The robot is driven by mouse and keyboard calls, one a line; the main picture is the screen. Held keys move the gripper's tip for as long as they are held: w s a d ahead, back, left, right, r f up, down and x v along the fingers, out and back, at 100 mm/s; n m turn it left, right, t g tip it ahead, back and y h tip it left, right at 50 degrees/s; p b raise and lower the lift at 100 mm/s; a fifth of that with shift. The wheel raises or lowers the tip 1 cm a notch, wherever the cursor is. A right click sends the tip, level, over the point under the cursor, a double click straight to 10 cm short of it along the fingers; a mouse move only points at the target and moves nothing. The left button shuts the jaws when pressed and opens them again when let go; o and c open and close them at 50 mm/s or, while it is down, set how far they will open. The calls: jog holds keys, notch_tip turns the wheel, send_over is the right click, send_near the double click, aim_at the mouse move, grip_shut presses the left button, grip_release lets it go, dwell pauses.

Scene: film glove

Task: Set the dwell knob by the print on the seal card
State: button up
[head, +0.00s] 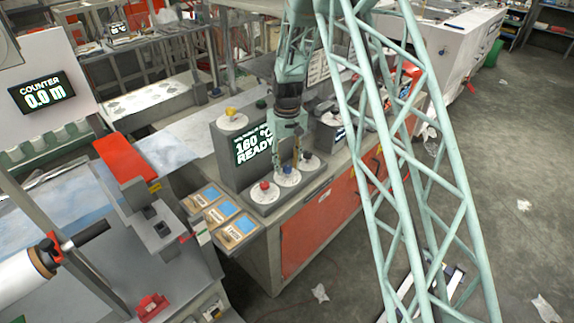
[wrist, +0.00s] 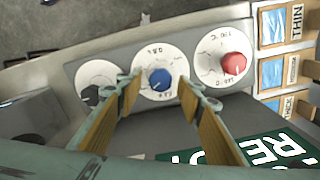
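A control box with a "160 °C READY" display (head: 253,147) carries red (head: 264,185), blue (head: 287,168) and black (head: 308,155) knobs on white dials. In the wrist view, the blue knob (wrist: 161,79) is in the middle, the red knob (wrist: 234,63) right and the black knob (wrist: 91,95) left. The red dial is marked in °C; the blue dial's small figures are hard to read. My gripper (wrist: 158,84) is open, its fingers either side of the blue knob with gaps showing. I cannot tell which sheet is the seal card.
Three cardboard-coloured cards with blue patches (head: 222,212) lie left of the box; the wrist view shows a THIN card (wrist: 281,23) and a THICK card (wrist: 288,104). A yellow knob (head: 231,112) stands on top of the box. A green lattice column crosses the head view.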

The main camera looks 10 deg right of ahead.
aim_at(287, 167)
jog(key=shift+r, duration=0.1)
notch_tip(287, 167, up, 12)
dwell(1.0)
dwell(0.4)
